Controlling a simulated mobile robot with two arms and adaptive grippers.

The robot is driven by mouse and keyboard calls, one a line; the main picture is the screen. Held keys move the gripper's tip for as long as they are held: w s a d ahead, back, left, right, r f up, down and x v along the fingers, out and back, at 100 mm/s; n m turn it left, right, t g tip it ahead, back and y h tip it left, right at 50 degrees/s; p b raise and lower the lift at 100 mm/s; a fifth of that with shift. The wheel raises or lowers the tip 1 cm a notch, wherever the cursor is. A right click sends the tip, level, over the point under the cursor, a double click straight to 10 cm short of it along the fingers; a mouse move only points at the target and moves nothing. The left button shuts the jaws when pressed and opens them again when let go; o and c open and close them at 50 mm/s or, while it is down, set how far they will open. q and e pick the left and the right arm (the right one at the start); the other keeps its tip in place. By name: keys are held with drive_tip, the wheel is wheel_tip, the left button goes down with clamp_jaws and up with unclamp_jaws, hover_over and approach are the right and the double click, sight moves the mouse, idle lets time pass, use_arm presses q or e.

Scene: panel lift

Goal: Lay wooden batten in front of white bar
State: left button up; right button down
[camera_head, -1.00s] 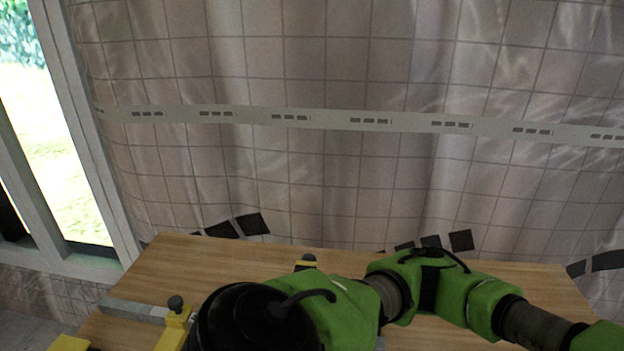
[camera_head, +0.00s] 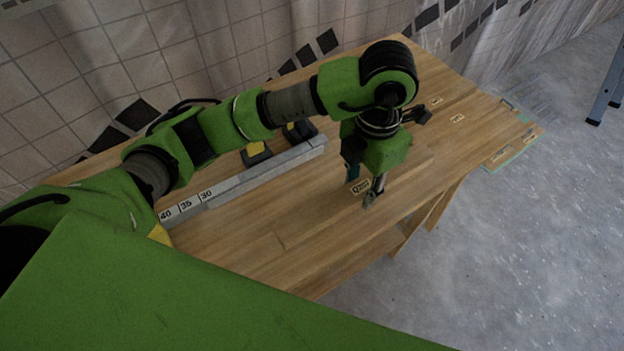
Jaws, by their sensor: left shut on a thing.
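The white bar (camera_head: 255,178), pale grey-white with printed numbers 40, 35 and 30 at its left end, lies slantwise on the wooden table. The wooden batten (camera_head: 314,222) is a flat strip nearly the same colour as the table top, so its outline is faint. It lies low at the table, on the near side of the white bar and apart from it. My left gripper (camera_head: 361,187) points down and is shut on the batten near a small printed label. The gripper and wrist hide part of the batten. My right gripper is out of view.
Yellow-and-black clamps (camera_head: 256,152) stand behind the white bar. The wooden table (camera_head: 240,240) has bare room between bar and batten. Small labelled pieces (camera_head: 457,118) lie toward the right end. A ladder-like leg (camera_head: 607,90) stands on the grey floor at right.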

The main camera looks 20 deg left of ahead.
use_arm(q)
drive_tip(key=w+a+f+p, duration=0.2)
drive_tip(key=w+a+f, duration=0.15)
drive_tip(key=a, duration=0.25)
hover_over(323, 187)
drive_tip(key=d, duration=0.1)
drive_tip(key=f, duration=0.1)
drive_tip(key=s+f+p, duration=0.1)
drive_tip(key=f, duration=0.1)
drive_tip(key=shift+d+f, duration=0.1)
drive_tip(key=shift+f, duration=0.15)
drive_tip(key=shift+w+a+f, duration=0.25)
drive_tip(key=shift+w+f, duration=0.1)
drive_tip(key=shift+f, duration=0.15)
drive_tip(key=f+p, duration=0.1)
drive_tip(key=f, duration=0.2)
drive_tip(key=shift+w+a+p, duration=0.1)
drive_tip(key=shift+a+p, duration=0.2)
drive_tip(key=shift+p, duration=0.05)
drive_tip(key=shift+f, duration=0.35)
drive_tip(key=shift+w+f, duration=0.1)
